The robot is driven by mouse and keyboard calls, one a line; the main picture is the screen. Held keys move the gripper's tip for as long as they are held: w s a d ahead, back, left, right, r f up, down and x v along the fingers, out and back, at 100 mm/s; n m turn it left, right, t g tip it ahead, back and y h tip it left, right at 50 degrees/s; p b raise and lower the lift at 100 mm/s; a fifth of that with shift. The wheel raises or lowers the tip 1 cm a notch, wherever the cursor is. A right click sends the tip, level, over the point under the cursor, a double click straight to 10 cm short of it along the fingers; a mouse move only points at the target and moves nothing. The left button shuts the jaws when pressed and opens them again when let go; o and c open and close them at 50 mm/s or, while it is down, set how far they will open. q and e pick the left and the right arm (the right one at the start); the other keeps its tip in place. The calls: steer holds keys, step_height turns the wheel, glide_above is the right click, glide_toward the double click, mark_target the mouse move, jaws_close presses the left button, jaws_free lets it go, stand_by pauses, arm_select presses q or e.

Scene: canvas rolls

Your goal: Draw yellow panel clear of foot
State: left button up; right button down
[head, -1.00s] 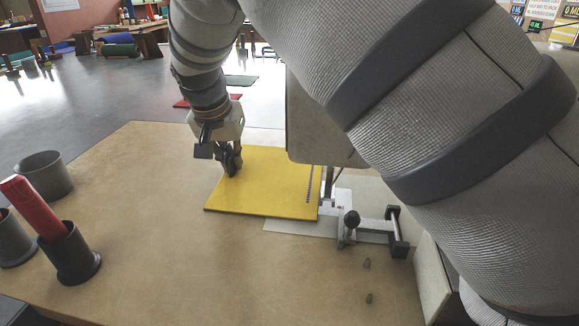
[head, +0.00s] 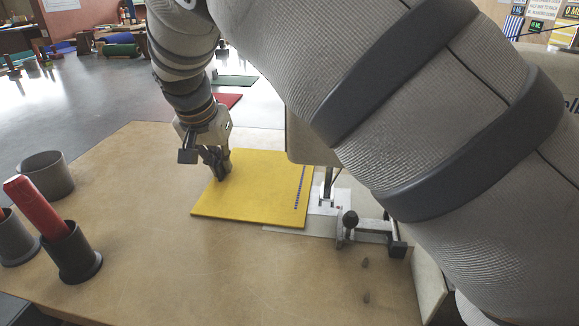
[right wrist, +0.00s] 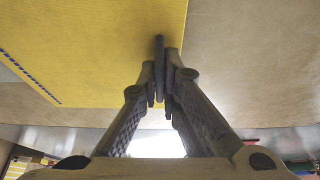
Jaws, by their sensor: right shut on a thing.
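The yellow panel (head: 255,200) lies flat on the tan table, with a line of dark stitches near its right edge. My right gripper (head: 221,177) is shut on the panel near its left side in the head view; in the right wrist view its fingers (right wrist: 167,75) meet at the panel's edge (right wrist: 100,50). The slim metal foot (head: 327,190) comes down from the beige machine head (head: 308,145). It is to the right of the panel, with a narrow strip of pale plate showing between them. My left gripper is out of view.
A metal guide with a black knob (head: 349,218) stands right of the panel. A red roll (head: 35,205) stands in a dark cup (head: 75,258) at the left, with another grey cup (head: 45,176) behind. The table (head: 165,230) between cups and panel is clear.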

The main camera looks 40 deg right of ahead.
steer(key=shift+w+a, duration=0.1)
steer(key=shift+a, duration=1.15)
steer(key=c, duration=2.1)
jaws_free()
steer(key=shift+o, duration=0.2)
steer(key=shift+r+p, duration=0.4)
steer(key=shift+r, duration=1.6)
